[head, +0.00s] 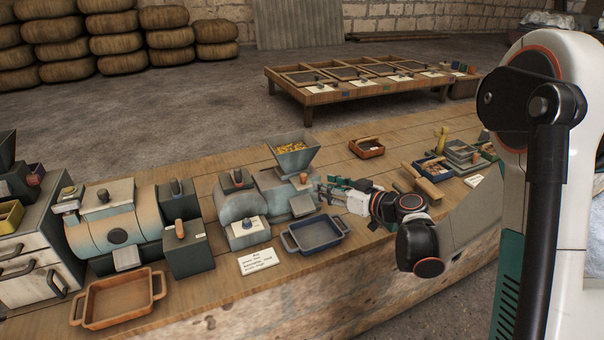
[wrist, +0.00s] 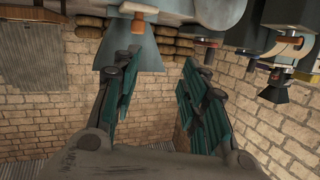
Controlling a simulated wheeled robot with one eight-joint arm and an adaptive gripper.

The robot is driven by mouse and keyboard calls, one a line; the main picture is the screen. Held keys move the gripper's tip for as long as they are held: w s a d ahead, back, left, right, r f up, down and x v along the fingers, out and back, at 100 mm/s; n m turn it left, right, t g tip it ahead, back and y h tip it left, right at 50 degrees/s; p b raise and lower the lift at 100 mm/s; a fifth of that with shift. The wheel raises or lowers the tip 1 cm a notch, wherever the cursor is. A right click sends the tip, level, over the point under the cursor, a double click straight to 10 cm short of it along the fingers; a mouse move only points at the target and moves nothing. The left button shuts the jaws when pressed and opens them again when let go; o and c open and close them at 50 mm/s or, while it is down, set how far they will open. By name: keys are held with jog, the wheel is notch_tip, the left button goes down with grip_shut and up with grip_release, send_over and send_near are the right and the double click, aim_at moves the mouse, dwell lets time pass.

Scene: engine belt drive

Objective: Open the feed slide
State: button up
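The mill with the square hopper (head: 292,148) full of yellow grain stands mid-bench in the head view. A small wooden knob (head: 303,178) sticks out below the hopper and seems to be the feed slide's handle; the slide plate itself cannot be made out. The wrist view is upside down and shows the hopper (wrist: 118,58) and the wooden knob (wrist: 138,24) beyond my fingertips. My gripper (head: 326,188) is just right of the knob, apart from it. Its fingers are spread with nothing between them, as the wrist view shows (wrist: 160,72).
A blue tray (head: 315,234) sits in front of the mill, below my gripper. An orange tray (head: 118,298) and another machine (head: 105,220) stand to the left. A small wooden box (head: 366,148) lies behind my gripper. Trays and blocks (head: 433,168) crowd the bench at right.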

aim_at(306, 177)
notch_tip(306, 177, down, 5)
jog(key=w+d+t+y, duration=0.1)
jog(key=w+d+t, duration=0.1)
jog(key=w+d, duration=0.1)
jog(key=shift+n, duration=0.4)
jog(key=b+x, duration=0.1)
jog(key=x, duration=0.3)
jog(key=b+x, duration=0.1)
jog(key=x, duration=0.4)
jog(key=b+x, duration=0.1)
jog(key=x, duration=0.3)
jog(key=shift+w+a+r, duration=0.2)
jog(key=shift+a, duration=0.2)
